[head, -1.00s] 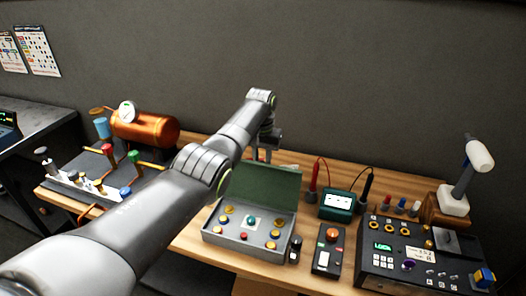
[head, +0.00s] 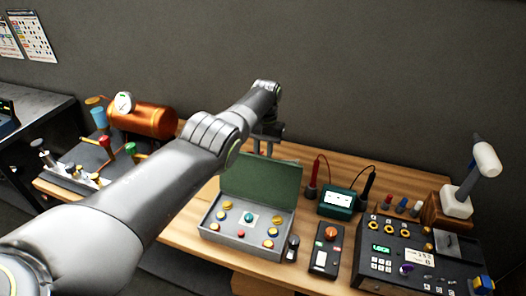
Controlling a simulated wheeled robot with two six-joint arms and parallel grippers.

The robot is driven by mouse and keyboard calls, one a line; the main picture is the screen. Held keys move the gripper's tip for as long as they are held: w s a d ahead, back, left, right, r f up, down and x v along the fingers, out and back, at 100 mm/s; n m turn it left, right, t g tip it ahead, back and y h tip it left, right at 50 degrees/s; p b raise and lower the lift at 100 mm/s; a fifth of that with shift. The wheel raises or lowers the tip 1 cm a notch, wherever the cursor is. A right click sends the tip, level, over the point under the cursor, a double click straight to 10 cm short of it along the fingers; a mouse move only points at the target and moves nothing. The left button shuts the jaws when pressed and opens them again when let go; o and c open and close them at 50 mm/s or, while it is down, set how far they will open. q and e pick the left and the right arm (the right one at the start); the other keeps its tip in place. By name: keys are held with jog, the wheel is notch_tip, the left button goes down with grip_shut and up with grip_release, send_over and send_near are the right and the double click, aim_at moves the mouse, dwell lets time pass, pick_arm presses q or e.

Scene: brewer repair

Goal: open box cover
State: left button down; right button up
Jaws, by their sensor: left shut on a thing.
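The box (head: 245,243) is a grey metal case on the wooden bench, with several coloured round parts inside it. Its green-lined cover (head: 260,182) stands up at the back edge, raised and leaning back, so the inside shows. My left gripper (head: 263,152) is behind the top edge of the cover, pointing down. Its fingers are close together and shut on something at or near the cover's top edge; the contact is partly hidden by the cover. My right gripper is not in view.
A copper boiler (head: 145,118) with pipes stands at the left. A green meter (head: 336,203) with probes is right of the box. A small button unit (head: 326,250) and a black control panel (head: 415,255) stand further right. My left arm crosses above the bench's left part.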

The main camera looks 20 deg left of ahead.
pick_arm(q)
jog(key=shift+s+d+f, duration=0.1)
jog(key=shift+s+f, duration=0.15)
jog(key=shift+f, duration=0.2)
jog(key=c, duration=1.3)
grip_release()
jog(key=shift+w, duration=0.15)
jog(key=shift+c, duration=0.2)
jog(key=shift+o, duration=0.7)
jog(key=shift+w, duration=0.25)
notch_tip(320, 180, up, 17)
jog(key=w+p, duration=0.2)
jog(key=p, duration=0.2)
jog(key=shift+w, duration=0.35)
jog(key=shift+s+r, duration=0.1)
jog(key=shift+r, duration=0.05)
